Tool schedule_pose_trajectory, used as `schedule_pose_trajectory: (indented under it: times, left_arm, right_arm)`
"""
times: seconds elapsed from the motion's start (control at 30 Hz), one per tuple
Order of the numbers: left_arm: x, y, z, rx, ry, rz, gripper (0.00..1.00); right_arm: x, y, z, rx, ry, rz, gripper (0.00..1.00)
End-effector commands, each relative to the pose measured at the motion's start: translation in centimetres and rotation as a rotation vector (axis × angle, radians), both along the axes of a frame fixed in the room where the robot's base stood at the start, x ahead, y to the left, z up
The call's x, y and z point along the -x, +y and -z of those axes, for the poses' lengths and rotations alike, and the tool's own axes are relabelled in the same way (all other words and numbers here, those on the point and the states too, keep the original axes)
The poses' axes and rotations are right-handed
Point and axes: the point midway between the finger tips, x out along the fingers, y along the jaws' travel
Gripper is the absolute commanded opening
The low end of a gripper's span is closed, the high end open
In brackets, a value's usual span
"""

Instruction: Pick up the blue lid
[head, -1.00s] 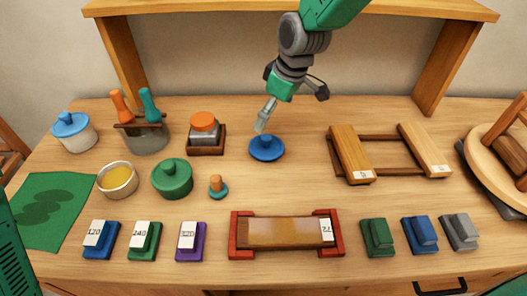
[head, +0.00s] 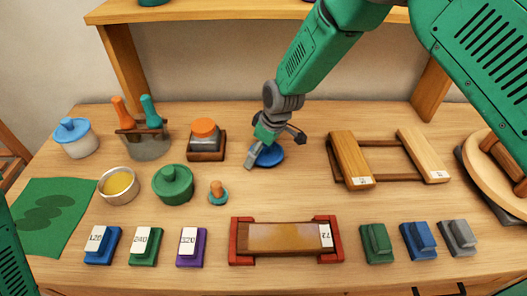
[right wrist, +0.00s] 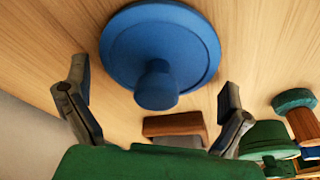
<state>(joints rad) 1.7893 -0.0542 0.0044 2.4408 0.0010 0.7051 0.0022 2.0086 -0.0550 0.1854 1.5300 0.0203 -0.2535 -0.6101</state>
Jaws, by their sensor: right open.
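The blue lid (head: 272,156) lies flat on the table near the middle of the head view, partly hidden by my right gripper. In the right wrist view the lid (right wrist: 190,35) is a round blue disc with its knob (right wrist: 157,86) towards me. My right gripper (head: 275,151) is open and low over the lid. In the right wrist view its two fingers (right wrist: 153,92) stand apart on either side of the knob, with nothing between them gripped. My left gripper is not in view.
A wooden frame (head: 352,158) lies to the right. A green lidded pot (head: 173,183) and a small peg (head: 217,194) are at front left. A red-ended block (head: 285,240) lies in front.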

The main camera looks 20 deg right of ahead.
Motion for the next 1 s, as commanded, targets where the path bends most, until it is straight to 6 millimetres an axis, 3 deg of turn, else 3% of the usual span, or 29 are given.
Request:
schedule_pose_trajectory:
  times: [0.2, 0.3, 0.33, 0.73, 1.0]
  left_arm:
    - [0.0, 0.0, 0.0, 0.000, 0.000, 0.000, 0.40]
    - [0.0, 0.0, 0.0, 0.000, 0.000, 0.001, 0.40]
    - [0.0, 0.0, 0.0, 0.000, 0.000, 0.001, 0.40]
    - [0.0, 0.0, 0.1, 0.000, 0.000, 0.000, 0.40]
    - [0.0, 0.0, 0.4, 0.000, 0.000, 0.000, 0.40]
  right_arm:
    - [0.0, -0.2, 0.1, -0.002, -0.001, 0.002, 0.96]
    - [0.0, -0.1, 0.0, -0.001, -0.001, 0.001, 0.61]
    - [0.0, 0.0, 0.0, 0.001, 0.000, 0.001, 0.59]
    - [-0.1, 0.0, -0.6, 0.000, -0.003, 0.001, 0.59]
    - [-0.1, -0.1, -5.7, 0.000, -0.005, 0.001, 0.59]
